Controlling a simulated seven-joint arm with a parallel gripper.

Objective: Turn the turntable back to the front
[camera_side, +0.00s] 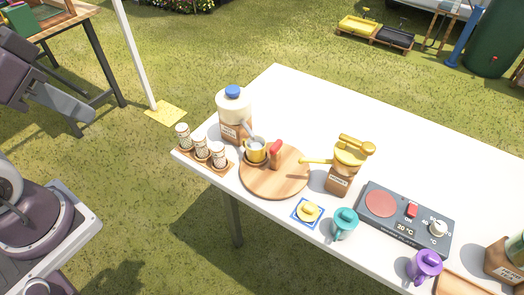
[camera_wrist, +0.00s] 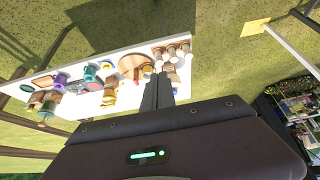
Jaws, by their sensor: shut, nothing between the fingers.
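The turntable (camera_side: 283,185) is a round wooden disc on the white table, left of centre in the side view. A red-topped peg (camera_side: 275,149) stands near its far edge. A yellow cup (camera_side: 256,151) with a light-handled utensil in it stands at its far left edge. The turntable also shows in the wrist view (camera_wrist: 128,64), small and distant. My gripper (camera_wrist: 158,80) is shut and empty in the wrist view, its fingers pointing towards the table. It appears clear of the turntable. I cannot make out my fingers in the side view.
A honey dispenser (camera_side: 341,178) stands right of the turntable, its yellow spout reaching the disc's edge. A blue-capped jug (camera_side: 235,108) and several small jars (camera_side: 201,147) crowd its left. A yellow item (camera_side: 309,210), teal cup (camera_side: 344,223), warming plate (camera_side: 405,219) and purple cup (camera_side: 424,265) stand rightward.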

